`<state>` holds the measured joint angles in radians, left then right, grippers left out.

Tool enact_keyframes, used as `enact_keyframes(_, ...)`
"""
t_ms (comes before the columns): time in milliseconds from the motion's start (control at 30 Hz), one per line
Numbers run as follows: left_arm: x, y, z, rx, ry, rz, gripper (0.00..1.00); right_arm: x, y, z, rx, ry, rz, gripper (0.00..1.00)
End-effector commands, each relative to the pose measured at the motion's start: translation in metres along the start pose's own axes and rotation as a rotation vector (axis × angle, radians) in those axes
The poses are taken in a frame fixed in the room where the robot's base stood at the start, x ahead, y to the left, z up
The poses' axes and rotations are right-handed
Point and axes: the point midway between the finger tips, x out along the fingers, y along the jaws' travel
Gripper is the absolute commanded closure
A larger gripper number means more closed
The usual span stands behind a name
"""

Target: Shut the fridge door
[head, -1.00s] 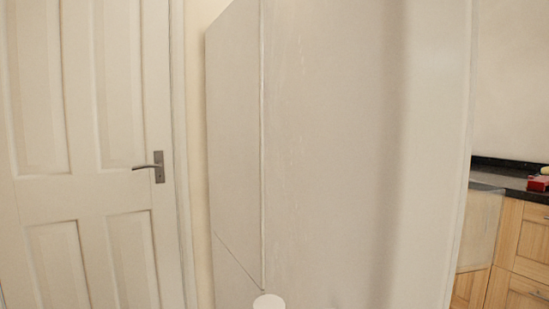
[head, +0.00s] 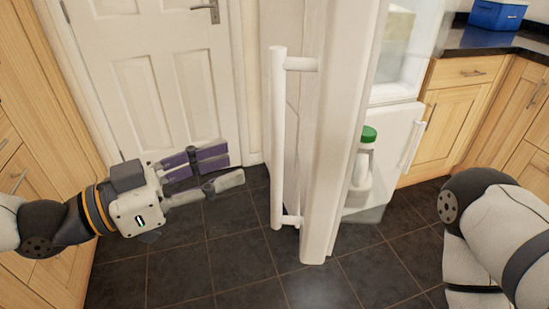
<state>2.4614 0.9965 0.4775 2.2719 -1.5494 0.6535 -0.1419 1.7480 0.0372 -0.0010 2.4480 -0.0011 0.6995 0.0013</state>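The fridge door (head: 340,120) stands open in the head view, seen nearly edge-on in the middle, reaching toward me. Its long white bar handle (head: 278,140) is upright on the door's left face. A milk bottle with a green cap (head: 362,165) sits on the door's inner side, partly hidden by the door edge. The fridge interior (head: 408,50) shows behind, to the right. My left gripper (head: 236,167) is open and empty, left of the handle and apart from it, its fingers pointing right. My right arm shows at the right edge; its gripper is out of view.
A closed white room door (head: 150,75) is behind my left gripper. Wooden cabinets (head: 455,125) with a dark worktop and a blue box (head: 497,14) stand at the right. More wooden cabinets (head: 25,110) line the left. Dark tiled floor (head: 225,265) is clear in front.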

Motion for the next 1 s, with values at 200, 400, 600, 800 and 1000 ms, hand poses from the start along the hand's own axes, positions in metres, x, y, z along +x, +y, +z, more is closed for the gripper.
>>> enact_keyframes(200,0.058,0.002,0.005,-0.006,-0.006,0.005,0.62,0.006,0.000,0.003,0.000,-0.017,0.001,1.00)
enact_keyframes(400,0.089,0.001,0.004,-0.007,-0.006,0.002,0.62,0.006,0.000,0.003,0.000,-0.015,0.001,1.00)
enact_keyframes(600,0.096,0.001,0.004,-0.007,-0.004,0.001,0.62,0.005,0.000,0.003,0.000,-0.015,0.001,1.00)
enact_keyframes(800,0.095,0.001,0.004,-0.008,-0.005,0.000,0.78,0.005,0.000,0.003,0.000,-0.015,0.001,1.00)
enact_keyframes(1000,0.095,0.001,0.004,-0.008,-0.005,0.000,1.00,0.005,0.000,0.003,0.000,-0.015,0.001,1.00)
